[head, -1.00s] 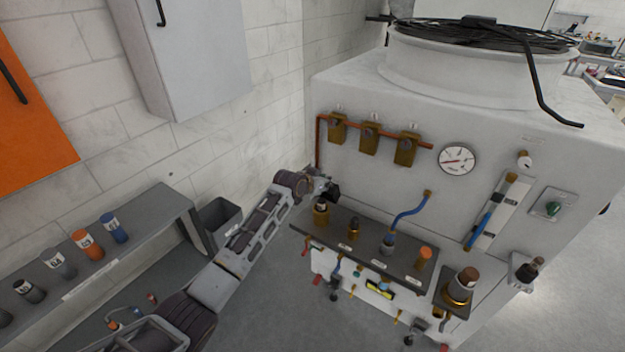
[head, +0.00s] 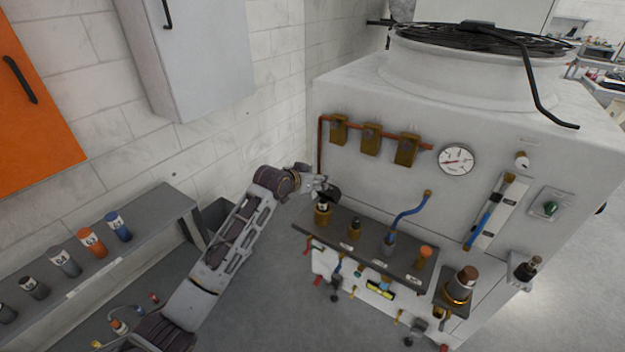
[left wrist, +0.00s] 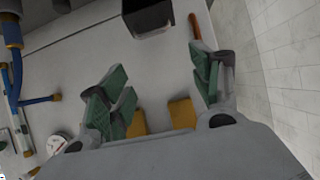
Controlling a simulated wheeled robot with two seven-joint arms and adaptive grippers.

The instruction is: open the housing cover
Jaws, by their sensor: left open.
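My left gripper (head: 328,190) reaches in from the left to the machine's front, just above the leftmost brass housing (head: 322,214) on the dark shelf. In the left wrist view my left gripper (left wrist: 162,95) shows its green-padded fingers spread apart, with nothing held. Two brass blocks (left wrist: 182,113) show between and beyond the fingers. In the head view the gripper partly hides the top of the leftmost housing. I cannot tell contact there. I cannot tell for certain which part is the housing cover.
The dark shelf (head: 365,240) also carries an orange-capped fitting (head: 425,251). Brass valve blocks (head: 371,138) and a gauge (head: 456,160) sit above it. A blue hose (head: 412,209) rises from the shelf. A bench (head: 165,213) with several labelled bottles stands at the left.

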